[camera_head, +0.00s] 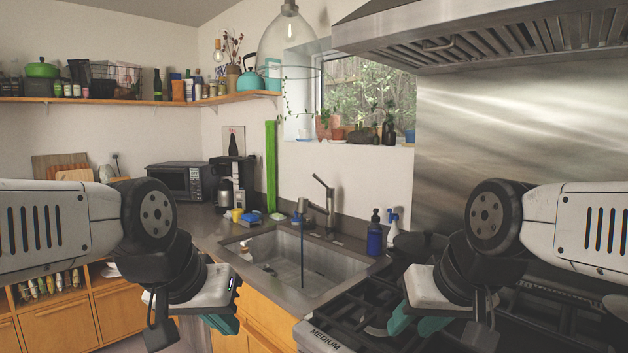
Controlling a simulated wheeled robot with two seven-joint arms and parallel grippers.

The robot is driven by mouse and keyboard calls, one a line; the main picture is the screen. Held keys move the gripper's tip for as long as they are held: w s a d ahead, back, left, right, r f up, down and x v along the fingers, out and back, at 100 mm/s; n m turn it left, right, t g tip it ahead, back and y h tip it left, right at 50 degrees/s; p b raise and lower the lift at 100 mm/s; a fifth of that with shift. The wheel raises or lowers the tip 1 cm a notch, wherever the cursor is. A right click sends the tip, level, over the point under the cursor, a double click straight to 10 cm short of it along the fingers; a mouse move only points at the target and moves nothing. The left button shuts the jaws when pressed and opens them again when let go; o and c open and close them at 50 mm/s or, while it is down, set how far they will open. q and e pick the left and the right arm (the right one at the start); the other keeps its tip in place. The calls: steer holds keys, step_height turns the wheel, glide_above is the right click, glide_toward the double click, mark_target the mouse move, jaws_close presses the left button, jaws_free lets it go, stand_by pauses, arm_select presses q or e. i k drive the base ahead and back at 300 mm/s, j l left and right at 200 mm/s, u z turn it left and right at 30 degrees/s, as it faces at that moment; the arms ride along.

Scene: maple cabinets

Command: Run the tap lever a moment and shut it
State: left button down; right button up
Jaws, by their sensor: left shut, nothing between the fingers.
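The tap (328,208) stands behind the sink (340,284). Its slim lever (321,181) slants up and to the left above the body. A thin dark-blue vertical streak (302,255), like a stream of water, runs from the spout end down into the basin. My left gripper (225,320) is low in front of the sink's left side, shut and empty, apart from the tap. My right gripper (402,320) is low over the stove, far from the tap; its finger gap is not clear.
A blue soap bottle (374,236) and a white spray bottle (393,230) stand right of the sink. The black stove grates (375,298) lie at the right front. A coffee maker (238,180) and a toaster oven (180,181) stand at the back left.

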mark_target(322, 182)
steer(key=i+j+z, duration=0.15)
steer(key=j+z, duration=0.2)
steer(key=j, duration=0.75)
steer(key=j+z, duration=0.35)
steer(key=j, duration=0.7)
steer(key=i+j+z, duration=0.15)
steer(key=j, duration=0.2)
steer(key=i+j+z, duration=0.15)
steer(key=j, duration=0.2)
steer(key=i+j+z, duration=0.15)
steer(key=j, duration=0.25)
steer(key=i, duration=0.05)
